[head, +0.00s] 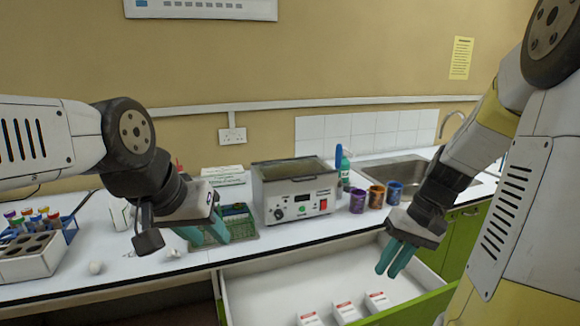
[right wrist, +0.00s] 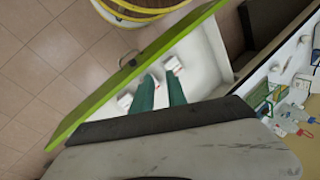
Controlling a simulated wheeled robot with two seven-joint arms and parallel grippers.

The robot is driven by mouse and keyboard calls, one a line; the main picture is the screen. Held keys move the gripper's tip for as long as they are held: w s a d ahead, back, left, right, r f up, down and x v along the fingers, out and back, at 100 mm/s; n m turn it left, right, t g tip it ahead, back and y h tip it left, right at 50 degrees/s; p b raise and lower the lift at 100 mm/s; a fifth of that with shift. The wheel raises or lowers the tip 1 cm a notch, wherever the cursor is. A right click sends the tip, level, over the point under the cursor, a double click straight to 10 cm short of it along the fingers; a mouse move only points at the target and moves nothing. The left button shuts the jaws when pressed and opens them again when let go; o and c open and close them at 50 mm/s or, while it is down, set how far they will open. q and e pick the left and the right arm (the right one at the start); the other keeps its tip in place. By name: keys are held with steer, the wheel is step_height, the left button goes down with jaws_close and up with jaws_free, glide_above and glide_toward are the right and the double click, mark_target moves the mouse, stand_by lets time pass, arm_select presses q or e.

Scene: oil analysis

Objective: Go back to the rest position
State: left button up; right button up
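My left gripper (head: 206,237) is over the counter, beside the green rack and left of the grey heating bath. Its teal fingers look apart, with nothing seen between them. My right gripper (head: 393,262) hangs above the open drawer, pointing down. In the right wrist view its teal fingers (right wrist: 160,92) are apart, with a small white box showing in the gap below. I see no object held. The open drawer (head: 265,291) has a white inside and a green front, and holds small white boxes with red labels (head: 346,312) near its front.
A tube rack (head: 28,262) stands far left. A sink (head: 392,170) is at the back right.

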steer(key=s+a+r+t+h, duration=0.1)
steer(key=s+a+r+t, duration=0.2)
steer(key=r, duration=0.3)
steer(key=s+a+r+n+t+h, duration=0.1)
steer(key=s+a+r+t, duration=0.2)
steer(key=r, duration=0.4)
steer(key=shift+s+a+r, duration=0.3)
steer(key=shift+s+a, duration=0.45)
steer(key=shift+a, duration=0.05)
